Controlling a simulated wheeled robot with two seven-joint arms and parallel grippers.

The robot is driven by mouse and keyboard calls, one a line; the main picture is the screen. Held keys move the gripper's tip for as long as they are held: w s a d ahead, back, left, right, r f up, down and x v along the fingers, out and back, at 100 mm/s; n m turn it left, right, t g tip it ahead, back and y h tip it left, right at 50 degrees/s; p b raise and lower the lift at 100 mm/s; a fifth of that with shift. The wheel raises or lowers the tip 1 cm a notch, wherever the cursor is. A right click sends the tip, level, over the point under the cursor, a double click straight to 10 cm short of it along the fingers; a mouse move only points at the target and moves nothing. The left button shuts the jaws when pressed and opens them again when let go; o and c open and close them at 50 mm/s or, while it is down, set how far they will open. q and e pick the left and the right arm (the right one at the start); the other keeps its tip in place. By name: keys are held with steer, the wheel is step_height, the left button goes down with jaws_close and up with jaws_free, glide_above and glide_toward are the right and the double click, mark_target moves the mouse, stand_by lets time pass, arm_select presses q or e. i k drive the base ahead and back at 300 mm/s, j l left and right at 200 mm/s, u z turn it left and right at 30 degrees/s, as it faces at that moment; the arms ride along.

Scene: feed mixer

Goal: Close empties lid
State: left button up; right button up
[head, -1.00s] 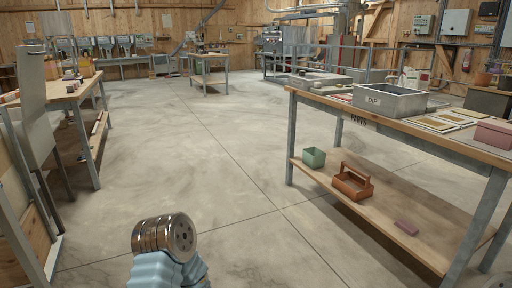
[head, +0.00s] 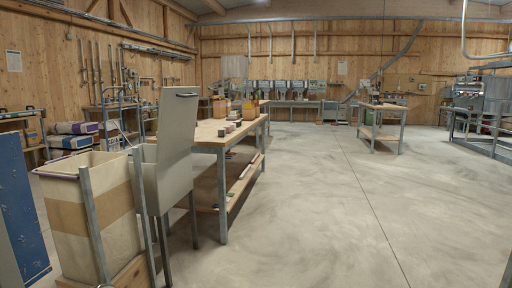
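A grey bin (head: 150,185) stands left of centre in the head view, on dark legs at the near end of a wooden workbench. A flat grey panel that looks like its lid (head: 177,115) stands upright at the bin, so it appears open. A dark handle (head: 187,95) sits near the panel's top edge. No label reading "empties" can be made out. The inside of the bin is hidden. Neither of my grippers is in view.
A beige sack-like bin (head: 90,225) in a metal frame stands left of the grey bin. A blue panel (head: 20,210) is at the left edge. The workbench (head: 218,138) lies behind, carrying small items. The concrete floor (head: 310,220) to the right is clear.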

mark_target(178, 110)
steer(key=i+u, duration=0.35)
steer(key=i+l+u, duration=0.2)
steer(key=i+u, duration=0.15)
steer(key=i, duration=0.15)
steer(key=i+l, duration=0.35)
steer(key=i, duration=0.2)
steer(key=i+l, duration=0.4)
steer(key=i, duration=0.15)
steer(key=i+l, duration=0.35)
steer(key=i, duration=0.2)
